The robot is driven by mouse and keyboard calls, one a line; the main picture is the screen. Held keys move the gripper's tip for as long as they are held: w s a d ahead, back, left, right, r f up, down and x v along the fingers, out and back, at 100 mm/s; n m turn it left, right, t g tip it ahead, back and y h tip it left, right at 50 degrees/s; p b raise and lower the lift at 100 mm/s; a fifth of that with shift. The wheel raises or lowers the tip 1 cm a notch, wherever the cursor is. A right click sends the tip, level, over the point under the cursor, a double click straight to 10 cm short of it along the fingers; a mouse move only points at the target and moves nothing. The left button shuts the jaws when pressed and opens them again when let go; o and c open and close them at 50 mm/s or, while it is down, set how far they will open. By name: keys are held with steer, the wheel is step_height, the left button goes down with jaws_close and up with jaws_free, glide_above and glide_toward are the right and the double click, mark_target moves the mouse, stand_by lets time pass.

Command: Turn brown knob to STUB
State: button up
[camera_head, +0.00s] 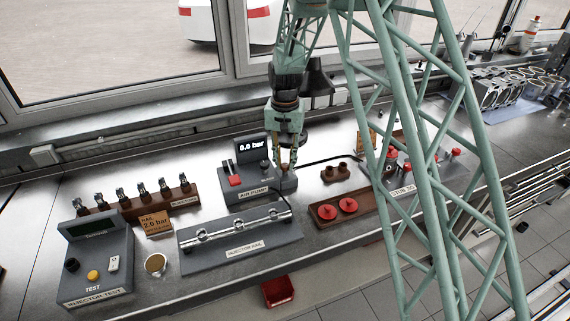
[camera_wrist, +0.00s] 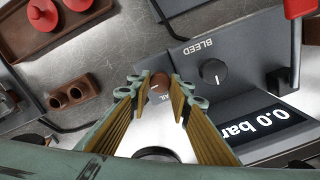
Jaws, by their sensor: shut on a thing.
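The brown knob (camera_wrist: 158,82) sits between the fingertips of my gripper (camera_wrist: 157,84) in the wrist view, and the fingers are shut on it. A pale mark shows on its top. In the head view my gripper (camera_head: 288,162) points down at the right end of the grey air pump (camera_head: 231,194), and the fingers largely hide the knob there. The pump's display reads 0.0 bar.
A black BLEED knob (camera_wrist: 214,72) is on the pump housing close by. The injector rail (camera_head: 232,238) lies in front. A brown block with two cups (camera_head: 335,173) and a brown tray with two red caps (camera_head: 371,205) are to the right.

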mark_target(285, 165)
steer(key=shift+m, duration=0.4)
steer(key=o, duration=0.9)
steer(key=shift+r, duration=0.15)
steer(key=shift+r, duration=5.85)
